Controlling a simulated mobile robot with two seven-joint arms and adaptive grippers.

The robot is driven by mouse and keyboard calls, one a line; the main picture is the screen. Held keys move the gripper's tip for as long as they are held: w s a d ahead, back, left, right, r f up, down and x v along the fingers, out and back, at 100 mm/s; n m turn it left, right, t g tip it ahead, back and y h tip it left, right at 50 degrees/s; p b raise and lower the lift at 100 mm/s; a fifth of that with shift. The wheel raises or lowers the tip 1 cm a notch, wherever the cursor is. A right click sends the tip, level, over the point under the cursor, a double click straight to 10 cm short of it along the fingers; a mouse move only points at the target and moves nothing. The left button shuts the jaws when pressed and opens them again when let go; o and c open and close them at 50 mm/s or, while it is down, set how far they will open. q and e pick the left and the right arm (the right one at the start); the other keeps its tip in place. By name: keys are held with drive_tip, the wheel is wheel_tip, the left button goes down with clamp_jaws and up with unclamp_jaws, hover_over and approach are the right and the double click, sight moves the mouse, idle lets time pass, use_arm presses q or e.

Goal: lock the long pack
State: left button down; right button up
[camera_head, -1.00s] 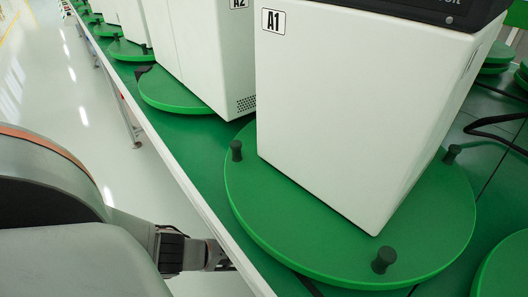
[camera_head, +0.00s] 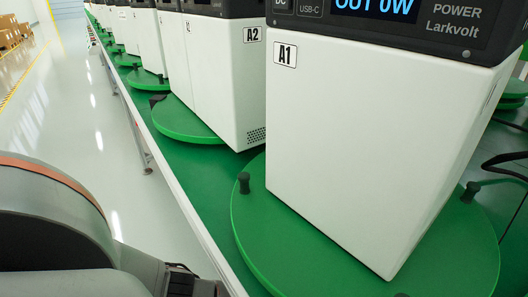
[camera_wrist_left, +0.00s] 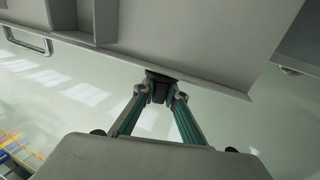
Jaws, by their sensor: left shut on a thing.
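A white pack labelled A1 (camera_head: 360,140), with a black top and lit display, stands upright on a green turntable (camera_head: 262,235) with dark pegs. A white pack labelled A2 (camera_head: 215,75) stands behind it on another green turntable (camera_head: 180,120). I cannot tell which one is the long pack. In the left wrist view my left gripper (camera_wrist_left: 161,94) is shut on a small dark piece (camera_wrist_left: 160,76) at the edge of a grey panel. In the head view only my left wrist shows, at the bottom edge. My right gripper is not in view.
More white packs on turntables line the green bench (camera_head: 185,170) into the distance. Dark cables (camera_head: 505,160) lie at the right. The pale floor (camera_head: 60,110) left of the bench is clear, with cartons (camera_head: 10,38) far back.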

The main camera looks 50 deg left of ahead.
use_arm(q)
drive_tip(key=y, duration=0.2)
drive_tip(key=shift+s+d+f+y, duration=0.2)
drive_tip(key=shift+s+f+y, duration=0.05)
drive_tip(key=shift+f+y, duration=0.05)
drive_tip(key=shift+w+a+r+y+b, duration=0.1)
drive_tip(key=shift+a+r+y+b, duration=0.1)
drive_tip(key=shift+y+b, duration=0.2)
drive_tip(key=c, duration=2.1)
unclamp_jaws()
drive_tip(key=shift+d, duration=0.1)
drive_tip(key=shift+v, duration=0.85)
drive_tip(key=v, duration=1)
drive_tip(key=shift+r, duration=0.15)
